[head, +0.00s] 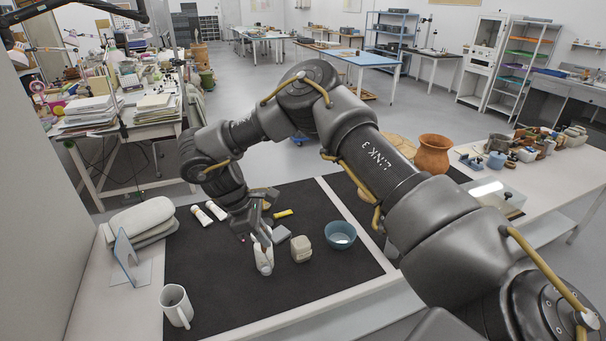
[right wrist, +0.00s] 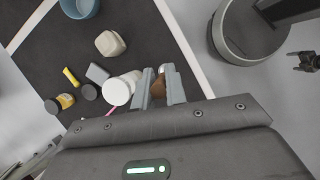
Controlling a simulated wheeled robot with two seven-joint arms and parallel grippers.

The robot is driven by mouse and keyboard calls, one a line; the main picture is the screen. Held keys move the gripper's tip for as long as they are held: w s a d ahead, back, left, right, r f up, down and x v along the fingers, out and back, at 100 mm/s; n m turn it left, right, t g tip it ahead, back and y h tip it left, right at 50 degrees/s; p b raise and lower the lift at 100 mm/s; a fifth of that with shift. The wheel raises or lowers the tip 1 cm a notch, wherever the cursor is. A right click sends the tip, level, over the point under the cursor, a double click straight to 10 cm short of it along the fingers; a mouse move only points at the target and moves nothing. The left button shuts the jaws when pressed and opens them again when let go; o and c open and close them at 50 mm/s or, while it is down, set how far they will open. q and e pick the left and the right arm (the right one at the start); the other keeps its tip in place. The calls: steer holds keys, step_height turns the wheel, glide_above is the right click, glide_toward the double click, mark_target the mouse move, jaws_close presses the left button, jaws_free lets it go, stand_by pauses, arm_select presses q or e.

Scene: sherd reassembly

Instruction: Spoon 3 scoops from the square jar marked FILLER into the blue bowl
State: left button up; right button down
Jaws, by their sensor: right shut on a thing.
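A beige squarish jar (head: 301,249) stands on the dark mat; it also shows in the right wrist view (right wrist: 110,44). No marking on it is readable. The blue bowl (head: 341,236) stands to its right, partly cut off in the right wrist view (right wrist: 80,6). My right gripper (head: 262,233) is left of the jar, beside a white container (head: 264,260). In the right wrist view its fingers (right wrist: 162,86) are shut on a small brown thing (right wrist: 158,88), mostly hidden; I cannot tell whether it is a spoon. My left gripper is not in view.
A grey block (head: 281,233), a yellow item (head: 284,213) and white tubes (head: 202,216) lie near my right gripper. A mug (head: 176,305) stands at the front left. A terracotta vase (head: 433,154) stands behind my right arm. The mat's front right is clear.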

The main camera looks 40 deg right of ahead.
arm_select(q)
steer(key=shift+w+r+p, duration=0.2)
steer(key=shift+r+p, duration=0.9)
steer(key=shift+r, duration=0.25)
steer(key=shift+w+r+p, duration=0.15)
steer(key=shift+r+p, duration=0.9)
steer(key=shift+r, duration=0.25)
arm_select(e)
steer(key=w+d+r+n+t+y, duration=0.2)
steer(key=w+d+n+t, duration=0.1)
steer(key=d+n, duration=0.6)
steer(key=w+d+r+n+t+y, duration=0.2)
steer(key=d+n, duration=0.7)
steer(key=n, duration=0.7)
steer(key=shift+w+d+t+y, duration=0.4)
steer(key=shift+w+t, duration=0.5)
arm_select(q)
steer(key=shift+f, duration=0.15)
arm_select(e)
steer(key=shift+f, duration=0.2)
